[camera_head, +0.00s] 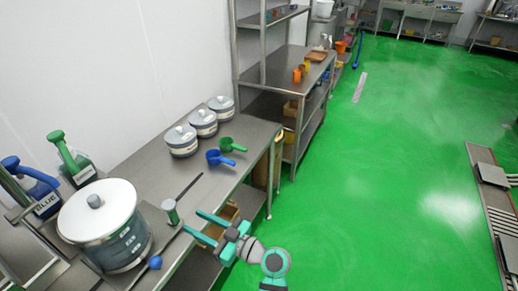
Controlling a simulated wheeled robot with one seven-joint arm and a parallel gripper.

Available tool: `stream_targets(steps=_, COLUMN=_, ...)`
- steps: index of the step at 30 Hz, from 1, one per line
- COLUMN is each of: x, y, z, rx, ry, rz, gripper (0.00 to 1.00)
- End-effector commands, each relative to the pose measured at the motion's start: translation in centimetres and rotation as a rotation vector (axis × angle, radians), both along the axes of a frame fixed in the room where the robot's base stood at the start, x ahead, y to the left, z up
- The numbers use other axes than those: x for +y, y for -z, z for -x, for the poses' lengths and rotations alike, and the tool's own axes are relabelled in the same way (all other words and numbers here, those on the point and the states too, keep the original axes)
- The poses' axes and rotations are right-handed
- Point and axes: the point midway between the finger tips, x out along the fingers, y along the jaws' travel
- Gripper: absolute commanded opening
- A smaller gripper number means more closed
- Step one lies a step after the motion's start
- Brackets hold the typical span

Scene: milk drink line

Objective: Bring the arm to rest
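My arm reaches in from the bottom of the head view, with teal and grey links. My gripper (191,221) is at the front edge of the steel table (150,172). Its two teal fingers are spread apart and point left, with nothing seen held between them.
A large lidded pot (118,243) stands left of my gripper. A green scoop (232,145), a blue scoop (219,158) and three lidded canisters (203,120) are farther back. A steel shelf (290,82) stands beyond.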

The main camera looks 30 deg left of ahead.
Motion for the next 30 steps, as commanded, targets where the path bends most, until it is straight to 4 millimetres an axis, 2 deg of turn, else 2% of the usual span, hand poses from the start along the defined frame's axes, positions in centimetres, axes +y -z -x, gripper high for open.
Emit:
stream_targets(steps=6, x=-0.3, y=0.6, z=-0.1, rx=0.014, ry=0.019, rz=0.009, gripper=0.39)
stream_targets(steps=8, x=-0.8, y=1.5, z=-0.4, rx=0.036, ry=0.055, rz=0.021, gripper=0.39)
stream_targets(steps=11, x=-2.6, y=4.1, z=-1.1, rx=0.099, ry=0.164, rz=0.058, gripper=0.39)
stream_targets(steps=16, x=-7.4, y=10.0, z=-1.8, rx=0.23, ry=0.419, rz=0.134, gripper=0.39)
stream_targets(steps=21, x=-13.1, y=14.7, z=-1.0, rx=0.329, ry=0.669, rz=0.192, gripper=0.39)
stream_targets(steps=25, x=-17.9, y=17.3, z=0.4, rx=0.378, ry=0.854, rz=0.223, gripper=0.39)
stream_targets(steps=30, x=-24.3, y=19.0, z=3.2, rx=0.407, ry=1.078, rz=0.248, gripper=0.39)
